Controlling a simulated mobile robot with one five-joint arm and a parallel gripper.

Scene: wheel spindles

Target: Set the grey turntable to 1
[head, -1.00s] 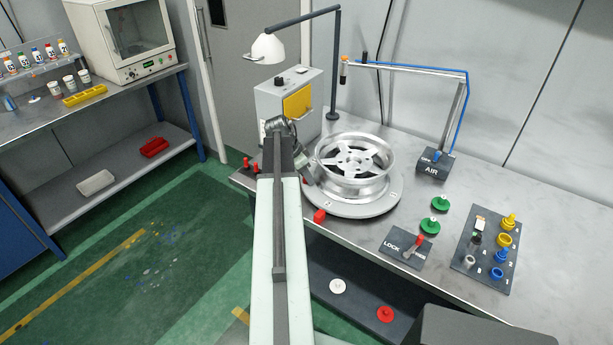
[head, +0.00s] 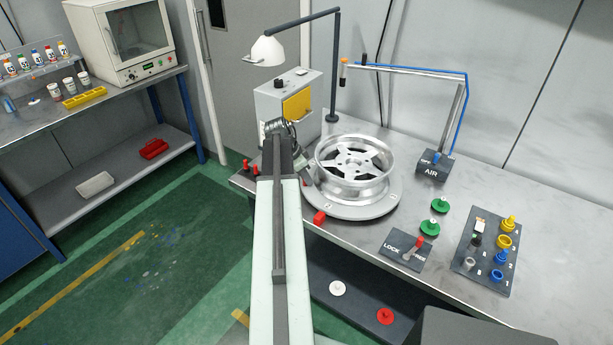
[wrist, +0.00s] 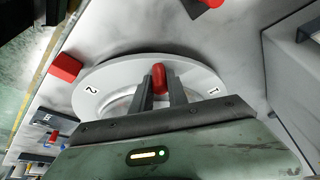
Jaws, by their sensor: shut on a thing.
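The grey turntable (head: 350,211) sits on the bench and carries a silver wheel rim (head: 353,167). In the wrist view the turntable's pale disc (wrist: 120,73) shows a 2 at left and a 1 at right. My gripper (wrist: 160,85) is shut on a red peg (wrist: 158,76) at the disc's edge, between the two numbers. A red block (wrist: 67,67) lies beside the disc, close to the 2. It also shows at the turntable's front left in the head view (head: 319,217). My arm partly hides the left side of the turntable in the head view.
A grey box with a yellow panel (head: 297,104) and a lamp (head: 268,50) stand behind. A LOCK lever plate (head: 405,252), green knobs (head: 430,226) and a board of coloured parts (head: 485,250) lie to the right. The AIR stand (head: 434,165) is at the back right.

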